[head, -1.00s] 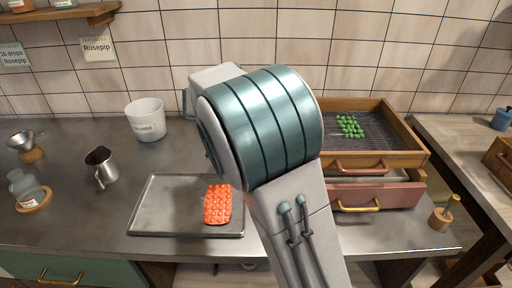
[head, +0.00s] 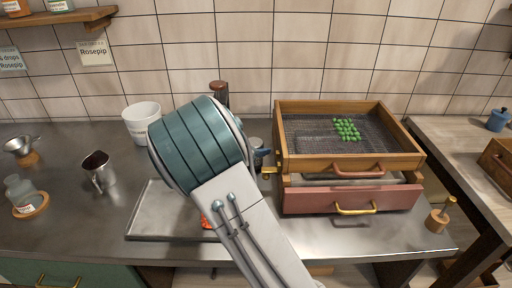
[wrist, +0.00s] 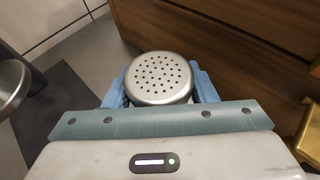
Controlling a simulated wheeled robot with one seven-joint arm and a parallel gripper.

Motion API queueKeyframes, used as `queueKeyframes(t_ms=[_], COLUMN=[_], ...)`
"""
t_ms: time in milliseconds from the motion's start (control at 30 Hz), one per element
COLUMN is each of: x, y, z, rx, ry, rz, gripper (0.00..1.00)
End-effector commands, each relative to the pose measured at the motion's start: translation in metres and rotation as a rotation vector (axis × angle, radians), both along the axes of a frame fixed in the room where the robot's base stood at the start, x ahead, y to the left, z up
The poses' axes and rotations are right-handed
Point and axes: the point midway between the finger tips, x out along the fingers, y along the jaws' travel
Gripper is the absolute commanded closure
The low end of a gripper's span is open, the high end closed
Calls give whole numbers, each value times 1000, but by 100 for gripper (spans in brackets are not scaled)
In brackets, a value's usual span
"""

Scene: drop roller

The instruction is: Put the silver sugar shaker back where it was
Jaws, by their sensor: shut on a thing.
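The silver sugar shaker (wrist: 160,82) has a round top pierced with several small holes. In the wrist view it sits between the blue fingers of my gripper (wrist: 160,92), which is shut on it. In the head view the shaker's top (head: 255,142) just shows beside my arm, close to the left side of the wooden drawer box. The blue gripper (head: 262,154) shows there in part. The shaker's base is hidden, so I cannot tell whether it touches the counter.
The wooden box with a mesh tray (head: 300,150) of green pieces stands to the right, above a pink drawer (head: 340,198). A dark brown-topped object (head: 219,92) stands behind my arm. A metal tray (head: 160,215), a metal jug (head: 98,172) and a white cup (head: 142,120) are to the left.

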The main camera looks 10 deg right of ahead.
Motion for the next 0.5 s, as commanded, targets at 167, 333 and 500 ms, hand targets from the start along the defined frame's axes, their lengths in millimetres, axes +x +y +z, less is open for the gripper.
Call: queueKeyframes(t_ms=[167,333,500], x=[0,0,0], y=[0,0,0], z=[-2,-3,-3], rx=[0,-1,-1], ry=[0,1,1], rz=[0,0,0], gripper=[75,32,27])
